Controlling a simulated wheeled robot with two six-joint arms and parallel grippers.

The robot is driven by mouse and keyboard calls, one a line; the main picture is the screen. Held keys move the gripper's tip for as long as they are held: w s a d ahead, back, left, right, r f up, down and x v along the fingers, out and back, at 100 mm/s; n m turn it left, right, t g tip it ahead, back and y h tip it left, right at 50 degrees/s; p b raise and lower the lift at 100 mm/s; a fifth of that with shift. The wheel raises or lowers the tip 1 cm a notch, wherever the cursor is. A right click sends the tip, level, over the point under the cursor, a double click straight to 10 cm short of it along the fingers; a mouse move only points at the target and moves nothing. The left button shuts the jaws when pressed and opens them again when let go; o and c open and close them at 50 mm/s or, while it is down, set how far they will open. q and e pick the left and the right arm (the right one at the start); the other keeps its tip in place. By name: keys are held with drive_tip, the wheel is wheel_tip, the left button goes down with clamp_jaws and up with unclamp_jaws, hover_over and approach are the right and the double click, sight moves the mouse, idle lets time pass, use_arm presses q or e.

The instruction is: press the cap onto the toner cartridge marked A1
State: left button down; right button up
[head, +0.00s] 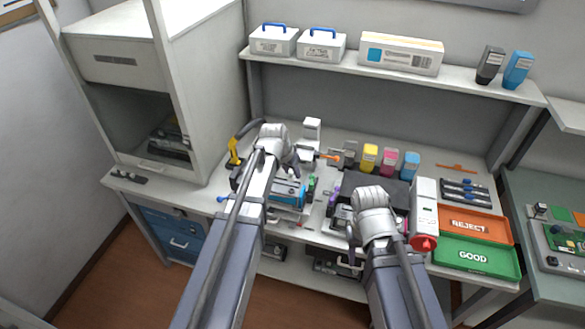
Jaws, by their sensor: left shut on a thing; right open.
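A blue and black toner cartridge (291,190) lies across the left middle of the bench, partly behind my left arm; I cannot read any A1 mark. My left gripper (291,171) is at its upper side and looks shut on it, though the contact is mostly hidden. A small green part (311,184) is at the cartridge's right end; I cannot tell whether it is the cap. My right gripper (353,240) is open and empty, to the right and nearer the bench's front edge, apart from the cartridge.
Coloured toner bottles, one yellow (369,157), stand behind a dark mat (378,183). A white device with a red knob (424,212) stands right of my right gripper. The red REJECT tray (470,226) and green GOOD tray (473,257) lie further right. A yellow-black tool (235,150) stands left.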

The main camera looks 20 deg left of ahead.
sight(294, 189)
use_arm(q)
drive_tip(key=shift+w+f+b, duration=0.1)
drive_tip(key=shift+f+b, duration=0.35)
drive_tip(key=shift+f, duration=0.2)
drive_tip(key=shift+f+b, duration=1.7)
drive_tip(key=shift+f+b, duration=0.9)
drive_tip(key=shift+b, duration=0.05)
drive_tip(key=shift+c, duration=2.2)
unclamp_jaws()
drive_tip(key=shift+o, duration=0.3)
drive_tip(key=shift+o, duration=0.9)
drive_tip(key=shift+r, duration=0.1)
